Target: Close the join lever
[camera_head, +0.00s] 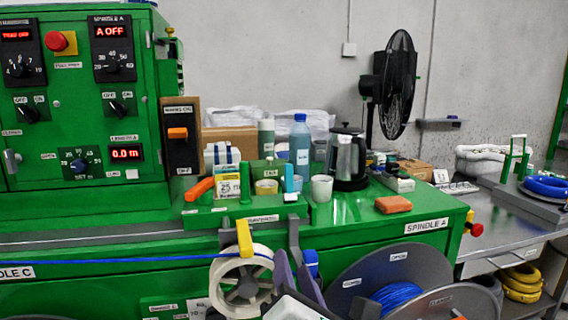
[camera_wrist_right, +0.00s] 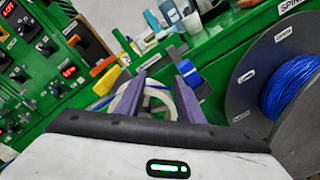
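I cannot read which one is labelled as the join lever. My right gripper (camera_head: 295,268) is below and in front of the jig, apart from both levers. Its purple fingers (camera_wrist_right: 160,88) are spread with nothing gripped between them. My left gripper is not in view.
A large reel (camera_head: 390,275) with blue cable stands right. Bottles, cup and kettle (camera_head: 347,158) stand behind.

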